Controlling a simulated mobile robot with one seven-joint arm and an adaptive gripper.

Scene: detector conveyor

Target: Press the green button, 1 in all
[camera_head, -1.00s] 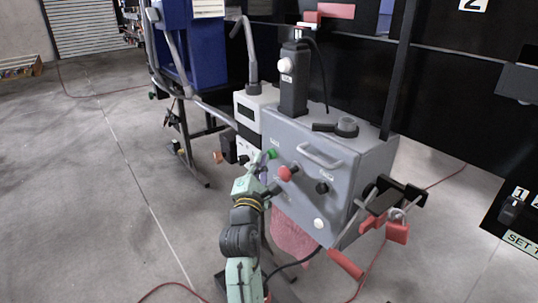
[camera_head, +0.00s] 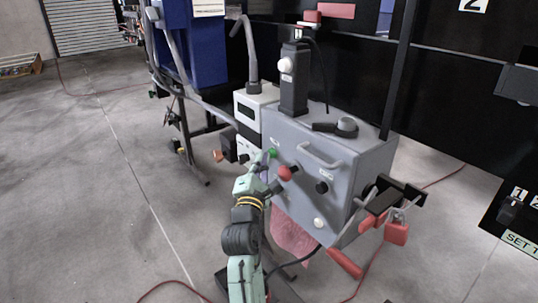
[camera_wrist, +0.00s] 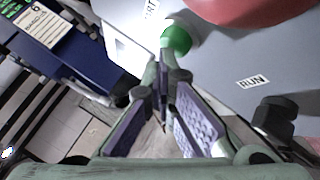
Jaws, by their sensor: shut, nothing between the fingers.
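The green button (camera_head: 273,153) is on the upper left of the grey control box's front face (camera_head: 350,185). In the wrist view, the green button (camera_wrist: 177,38) shows just beyond my fingertips, with a white base beside it. My gripper (camera_head: 267,162) is shut and empty, with its tips close to the green button. In the wrist view, the tips of my gripper (camera_wrist: 162,60) overlap the button's lower left edge. I cannot tell whether they touch it.
A red mushroom button (camera_head: 285,173) sits right beside my gripper, and looms large in the wrist view (camera_wrist: 235,8). A black knob (camera_head: 321,187) and a white button (camera_head: 319,223) are further right. A handle (camera_head: 320,157) projects above. A blue bin (camera_head: 195,50) stands behind left.

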